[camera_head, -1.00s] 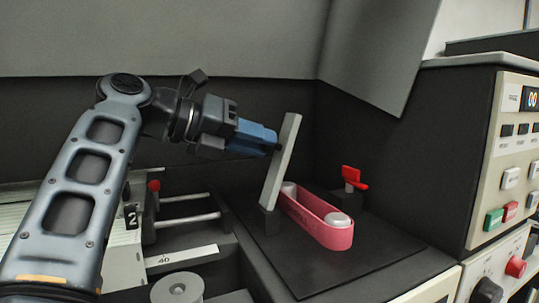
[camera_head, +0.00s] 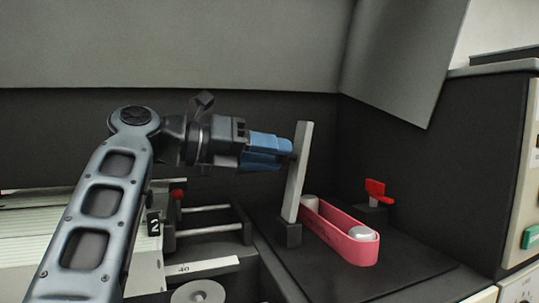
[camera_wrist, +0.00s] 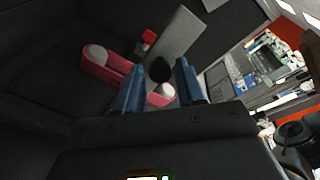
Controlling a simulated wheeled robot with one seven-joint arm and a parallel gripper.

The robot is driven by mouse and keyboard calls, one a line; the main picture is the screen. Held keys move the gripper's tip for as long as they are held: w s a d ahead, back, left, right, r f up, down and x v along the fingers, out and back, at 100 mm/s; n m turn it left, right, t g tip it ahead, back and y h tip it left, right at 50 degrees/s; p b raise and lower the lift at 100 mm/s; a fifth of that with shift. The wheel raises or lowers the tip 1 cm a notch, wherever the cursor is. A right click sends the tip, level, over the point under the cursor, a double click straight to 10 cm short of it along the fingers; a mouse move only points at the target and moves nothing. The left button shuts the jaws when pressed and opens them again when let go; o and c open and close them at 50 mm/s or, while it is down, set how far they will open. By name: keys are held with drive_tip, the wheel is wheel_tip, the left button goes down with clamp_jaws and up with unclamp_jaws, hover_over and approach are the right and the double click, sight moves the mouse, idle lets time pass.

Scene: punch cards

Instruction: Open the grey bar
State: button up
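The grey bar (camera_head: 298,172) stands nearly upright from a small dark base, leaning slightly right at its top. In the wrist view the bar (camera_wrist: 176,42) stretches away behind the fingers. A dark round knob (camera_wrist: 160,70) shows between the fingertips. My gripper (camera_head: 287,153) comes from the left, its blue fingers at the bar's left side near its upper part. In the wrist view my gripper (camera_wrist: 160,72) is open, with a finger on either side of the knob and gaps visible. Whether a fingertip touches the bar cannot be told.
A pink-red loop-shaped holder (camera_head: 345,243) with pale round ends lies right of the bar's base. A red lever (camera_head: 376,190) stands behind it. A panel with buttons (camera_head: 530,238) is at the right edge. Metal rods (camera_head: 208,230) and a card stack (camera_head: 40,240) are left.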

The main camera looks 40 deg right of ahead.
drive_tip(key=shift+o, duration=1)
drive_tip(key=v, duration=0.7)
drive_tip(key=shift+w+a, duration=0.15)
drive_tip(key=shift+a, duration=0.25)
